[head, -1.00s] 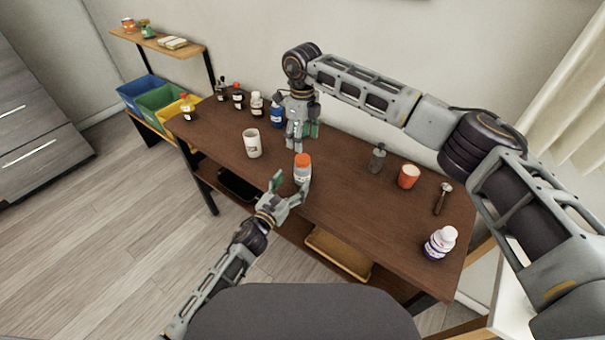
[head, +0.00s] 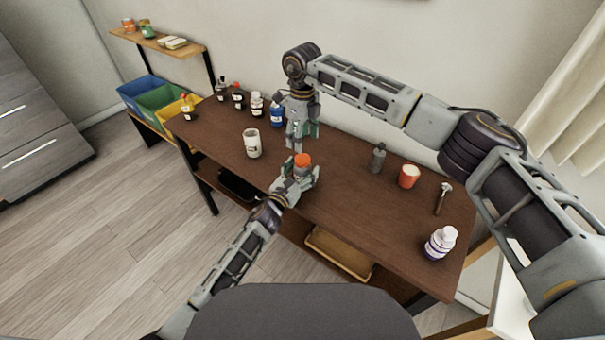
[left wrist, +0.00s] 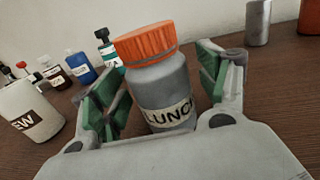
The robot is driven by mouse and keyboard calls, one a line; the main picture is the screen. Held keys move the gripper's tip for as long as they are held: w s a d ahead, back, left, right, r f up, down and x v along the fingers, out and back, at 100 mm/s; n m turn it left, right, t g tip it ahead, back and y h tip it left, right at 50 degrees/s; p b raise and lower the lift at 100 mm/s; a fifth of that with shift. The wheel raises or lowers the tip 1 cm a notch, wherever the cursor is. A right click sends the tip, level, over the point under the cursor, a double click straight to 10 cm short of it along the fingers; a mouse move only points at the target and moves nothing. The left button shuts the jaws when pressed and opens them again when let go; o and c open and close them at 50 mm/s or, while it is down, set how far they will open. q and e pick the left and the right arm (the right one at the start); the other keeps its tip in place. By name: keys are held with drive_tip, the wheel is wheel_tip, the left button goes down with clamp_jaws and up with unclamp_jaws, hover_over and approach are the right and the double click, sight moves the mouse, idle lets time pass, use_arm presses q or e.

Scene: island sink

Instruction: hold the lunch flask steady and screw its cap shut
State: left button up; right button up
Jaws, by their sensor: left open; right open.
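The lunch flask (left wrist: 165,95) is a grey bottle with a "LUNC…" label. Its orange cap (head: 302,160) sits on top; the cap also shows in the left wrist view (left wrist: 146,44). I cannot tell how tightly it is screwed. My left gripper (head: 301,177) is open, with its green-padded fingers on either side of the flask's body; gaps show beside the flask in the left wrist view (left wrist: 165,90). In the head view the gripper hides most of the flask. My right gripper (head: 299,143) is open and empty, pointing down over the table just behind the flask.
A white mug (head: 252,144) stands left of the flask on the brown table (head: 340,200). Several small bottles line the back left. A grey bottle (head: 377,158), a red cup (head: 409,176), a hammer-like tool (head: 442,198) and a white-capped jar (head: 440,242) stand to the right.

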sight(302, 158)
use_arm(q)
clamp_jaws()
idle(0.6)
use_arm(e)
drive_tip(key=shift+n, duration=0.4)
drive_tip(key=shift+n, duration=1.8)
drive_tip(key=shift+f, duration=0.1)
drive_tip(key=shift+f, duration=3.9)
